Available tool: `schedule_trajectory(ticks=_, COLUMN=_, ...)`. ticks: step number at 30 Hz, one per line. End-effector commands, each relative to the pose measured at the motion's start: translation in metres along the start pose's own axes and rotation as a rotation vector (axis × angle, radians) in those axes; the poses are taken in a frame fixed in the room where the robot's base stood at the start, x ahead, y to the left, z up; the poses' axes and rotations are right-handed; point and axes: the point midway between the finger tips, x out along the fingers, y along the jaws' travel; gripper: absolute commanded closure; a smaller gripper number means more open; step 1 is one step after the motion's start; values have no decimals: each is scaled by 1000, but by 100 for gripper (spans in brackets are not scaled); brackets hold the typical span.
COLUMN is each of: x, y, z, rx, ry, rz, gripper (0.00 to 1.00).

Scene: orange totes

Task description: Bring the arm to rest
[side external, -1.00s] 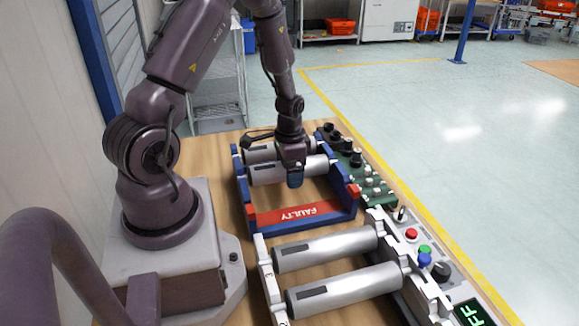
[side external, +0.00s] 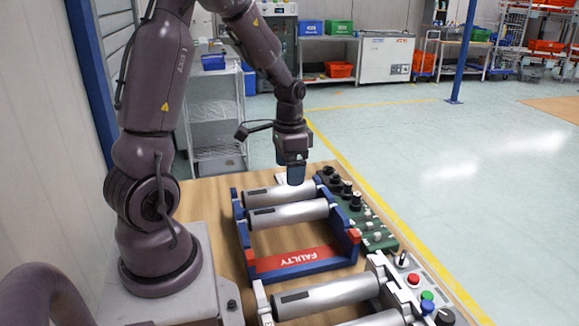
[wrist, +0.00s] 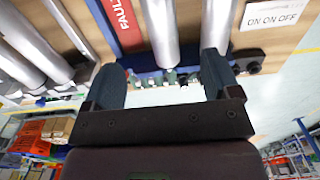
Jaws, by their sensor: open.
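My gripper (side external: 292,180) hangs above the far end of the rack, its dark blue fingers pointing down. It is open and empty; both fingers show apart in the wrist view (wrist: 162,62). The blue rack with a red FAULTY label (side external: 300,260) stands on the wooden table below. Two silver cylinders lie across it, a nearer one (side external: 286,214) and a farther one (side external: 262,198). The wrist view shows a cylinder (wrist: 160,28) beyond the gap between the fingers. My gripper appears clear of the cylinders.
A second rack with silver cylinders (side external: 325,297) lies in front, beside a control panel with coloured buttons (side external: 414,281). A green board with black knobs (side external: 372,232) borders the rack on the right. A wire shelf (side external: 214,125) stands behind. Space above the racks is open.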

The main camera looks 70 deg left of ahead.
Motion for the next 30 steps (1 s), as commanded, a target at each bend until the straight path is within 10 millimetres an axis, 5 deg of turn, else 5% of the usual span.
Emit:
schedule_trajectory(ticks=11, x=0, y=0, z=0, rx=-3, ry=0, rz=0, gripper=18)
schedule_trajectory(ticks=17, x=2, y=10, z=13, rx=-145, ry=-46, rz=30, gripper=18)
schedule_trajectory(ticks=30, x=-105, y=119, z=36, rx=-245, ry=164, rz=-14, gripper=18)
